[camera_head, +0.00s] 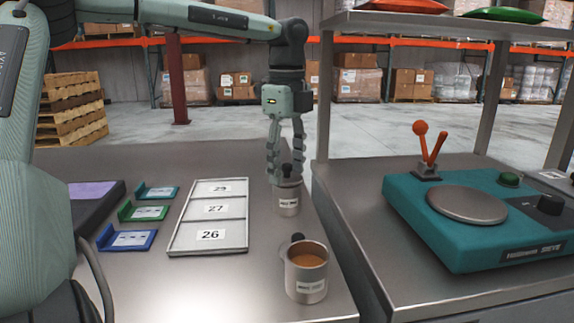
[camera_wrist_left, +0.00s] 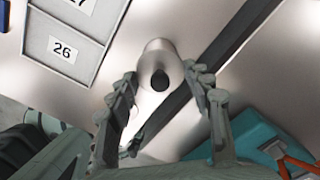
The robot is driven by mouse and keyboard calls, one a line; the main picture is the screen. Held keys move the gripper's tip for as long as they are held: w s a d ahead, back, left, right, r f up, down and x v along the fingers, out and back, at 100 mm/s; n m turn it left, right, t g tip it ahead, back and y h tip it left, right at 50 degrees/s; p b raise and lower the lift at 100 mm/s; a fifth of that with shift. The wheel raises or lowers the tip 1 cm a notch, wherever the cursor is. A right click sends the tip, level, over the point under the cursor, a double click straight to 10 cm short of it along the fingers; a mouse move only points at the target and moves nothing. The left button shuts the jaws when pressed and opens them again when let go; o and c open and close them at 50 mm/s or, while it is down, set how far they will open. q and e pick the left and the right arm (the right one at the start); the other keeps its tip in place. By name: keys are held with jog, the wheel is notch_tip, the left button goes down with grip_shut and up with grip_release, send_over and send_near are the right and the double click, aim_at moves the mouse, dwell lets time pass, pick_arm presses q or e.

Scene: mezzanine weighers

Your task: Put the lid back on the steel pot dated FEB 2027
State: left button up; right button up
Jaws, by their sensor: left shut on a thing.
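A steel pot (camera_head: 287,201) with a white label stands on the left bench near its right edge. A lid with a black knob (camera_head: 286,170) is at its top. My left gripper (camera_head: 285,180) comes down from above, its fingers on either side of the lid, shut on it. The wrist view shows the black knob (camera_wrist_left: 160,80) between the fingers. A nearer steel pot (camera_head: 306,278) stands open with brown contents. A lid-like disc with a black knob (camera_head: 297,238) is just behind it, partly hidden. The dates on both labels are too small to read.
A tray numbered 29, 27 and 26 (camera_head: 175,248) lies left of the pots. Blue and green holders (camera_head: 127,240) lie further left.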

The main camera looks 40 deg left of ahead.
pick_arm(q)
jog(key=o, duration=1.1)
jog(key=shift+o, duration=0.3)
jog(key=o, duration=0.4)
jog(key=shift+o, duration=0.2)
jog(key=shift+r, duration=0.1)
jog(key=shift+r+p, duration=1.55)
jog(key=shift+r, duration=1.85)
